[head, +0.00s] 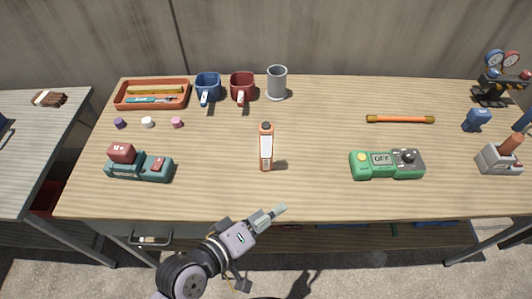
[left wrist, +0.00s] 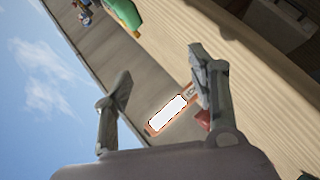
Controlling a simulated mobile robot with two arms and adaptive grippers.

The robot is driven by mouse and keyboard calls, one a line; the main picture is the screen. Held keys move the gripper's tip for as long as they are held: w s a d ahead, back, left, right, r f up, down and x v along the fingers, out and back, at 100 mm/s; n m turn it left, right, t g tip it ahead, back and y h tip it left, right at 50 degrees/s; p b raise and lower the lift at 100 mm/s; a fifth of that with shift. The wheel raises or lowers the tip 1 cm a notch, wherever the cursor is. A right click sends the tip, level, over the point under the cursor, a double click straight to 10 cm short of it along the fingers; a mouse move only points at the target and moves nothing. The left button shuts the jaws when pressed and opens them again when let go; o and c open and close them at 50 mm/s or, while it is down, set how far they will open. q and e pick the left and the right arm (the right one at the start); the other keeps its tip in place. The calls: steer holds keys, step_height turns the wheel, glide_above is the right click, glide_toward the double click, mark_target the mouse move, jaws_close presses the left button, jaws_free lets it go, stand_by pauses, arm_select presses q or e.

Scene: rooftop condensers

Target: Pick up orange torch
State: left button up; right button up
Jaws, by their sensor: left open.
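The orange torch (head: 266,147) stands upright near the middle of the workbench, its bright white panel facing me. My right gripper is not in view.
The wood around the torch is clear.

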arm_select(q)
steer(key=w+d+r+n+t+h, duration=0.2)
steer(key=d+r+n+t, duration=0.2)
steer(key=r+n, duration=0.25)
steer(key=n+t+y, duration=0.4)
steer(key=n+y, duration=0.8)
steer(key=n, duration=1.4)
glide_toward(266, 142)
steer(key=shift+m, duration=0.35)
steer(key=w+p, duration=0.1)
steer(key=w, duration=0.1)
steer(key=w+p, duration=0.1)
steer(key=w, duration=0.1)
steer(key=w+p, duration=0.1)
steer(key=w, duration=0.1)
steer(key=shift+w+a+f+p, duration=0.1)
steer(key=shift+a+f+p, duration=0.05)
steer(key=shift+a+p, duration=0.15)
steer(key=w+p, duration=0.1)
steer(key=w, duration=0.3)
steer(key=shift+w+d+p, duration=0.2)
steer(key=shift+w+p, duration=0.2)
steer(key=shift+w, duration=0.35)
steer(key=shift+s, duration=0.1)
